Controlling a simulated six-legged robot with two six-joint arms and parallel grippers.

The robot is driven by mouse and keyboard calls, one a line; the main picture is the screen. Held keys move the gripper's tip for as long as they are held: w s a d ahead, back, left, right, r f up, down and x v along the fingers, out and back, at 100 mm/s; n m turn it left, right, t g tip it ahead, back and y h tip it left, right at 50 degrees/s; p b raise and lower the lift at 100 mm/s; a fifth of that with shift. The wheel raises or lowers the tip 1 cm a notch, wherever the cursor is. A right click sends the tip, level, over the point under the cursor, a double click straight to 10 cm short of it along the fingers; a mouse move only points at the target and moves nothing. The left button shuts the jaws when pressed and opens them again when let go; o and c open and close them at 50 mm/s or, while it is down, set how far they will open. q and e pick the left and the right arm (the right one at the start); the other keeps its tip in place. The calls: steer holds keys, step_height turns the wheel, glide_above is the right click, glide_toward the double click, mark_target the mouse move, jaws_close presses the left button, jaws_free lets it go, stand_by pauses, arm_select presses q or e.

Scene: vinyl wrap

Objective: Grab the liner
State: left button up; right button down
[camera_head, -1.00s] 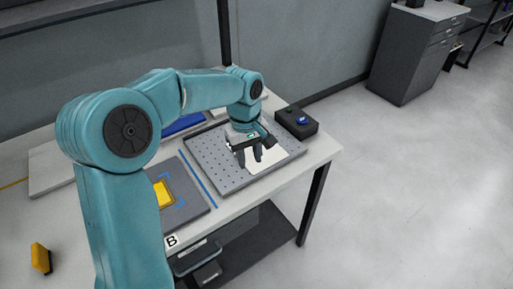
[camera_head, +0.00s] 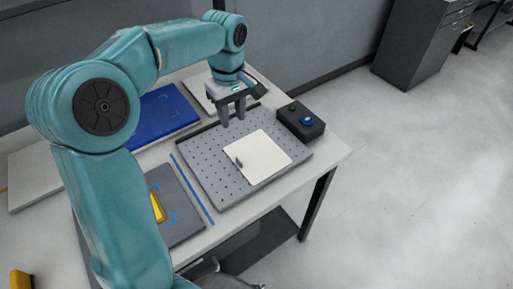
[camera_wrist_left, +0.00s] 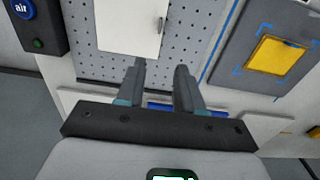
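A white rectangular sheet (camera_head: 270,158), which may be the liner, lies flat on a grey perforated plate (camera_head: 203,160). A small dark tab (camera_head: 239,162) shows near its left edge. The sheet also shows at the top of the left wrist view (camera_wrist_left: 125,27), with the tab near its right edge. My left gripper (camera_head: 232,116) is above the back part of the plate, behind the sheet and apart from it. In the left wrist view, its two fingers (camera_wrist_left: 163,85) are spread with nothing between them. My right gripper is not in view.
A black box with a blue button (camera_head: 300,120) stands right of the plate. On the left are a blue strip (camera_head: 191,190), a grey board (camera_head: 185,220) with a yellow piece (camera_head: 157,207), and a blue slab (camera_head: 165,110). Another yellow object (camera_head: 20,280) sits at the bottom left.

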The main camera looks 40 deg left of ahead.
arm_select(q)
glide_above(238, 159)
steer(key=f, duration=1.1)
steer(key=shift+a, duration=0.35)
steer(key=f, duration=0.5)
steer(key=shift+w+d+f, duration=0.1)
steer(key=shift+d+f, duration=0.1)
steer(key=shift+f, duration=0.05)
steer(key=shift+d, duration=0.1)
jaws_close()
